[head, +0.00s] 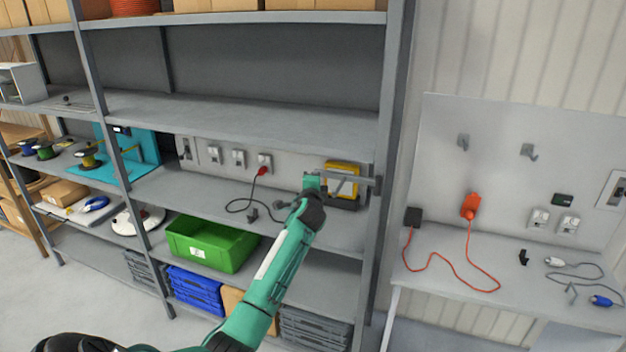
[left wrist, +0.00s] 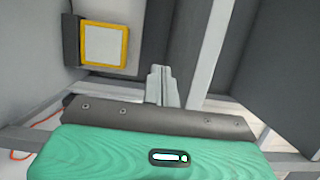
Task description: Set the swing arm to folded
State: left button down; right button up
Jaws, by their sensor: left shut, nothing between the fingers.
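A yellow-framed panel (head: 343,170) with a pale face stands at the right end of the middle shelf. In the left wrist view the yellow-framed panel (left wrist: 104,44) is upper left, beside a dark upright part. My left gripper (head: 357,181) is in front of it, its grey fingers pointing right toward the shelf post. In the left wrist view my left gripper (left wrist: 162,72) is shut and empty, with the panel to the left of the fingertips. I cannot clearly make out a separate swing arm; the gripper covers part of this area. My right gripper is not in view.
A grey shelf post (head: 385,150) stands just right of the fingers. A red plug (head: 262,171) with a black cable is on the shelf's back panel. A green bin (head: 212,243) sits lower left.

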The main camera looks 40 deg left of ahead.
pick_arm(q)
jog(key=shift+a+r+t+h, duration=0.25)
jog(key=shift+r+t+h, duration=0.05)
jog(key=shift+r, duration=0.35)
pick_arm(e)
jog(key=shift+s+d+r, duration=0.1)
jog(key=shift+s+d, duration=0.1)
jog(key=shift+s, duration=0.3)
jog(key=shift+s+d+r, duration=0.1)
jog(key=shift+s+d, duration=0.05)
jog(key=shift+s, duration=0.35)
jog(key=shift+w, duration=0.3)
pick_arm(q)
jog(key=f+b+v, duration=0.1)
jog(key=b+v, duration=0.3)
jog(key=v, duration=1)
jog(key=shift+d+b, duration=0.2)
jog(key=shift+b, duration=0.15)
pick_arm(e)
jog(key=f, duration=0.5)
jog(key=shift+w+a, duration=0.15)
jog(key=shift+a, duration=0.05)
pick_arm(q)
jog(key=shift+w, duration=0.1)
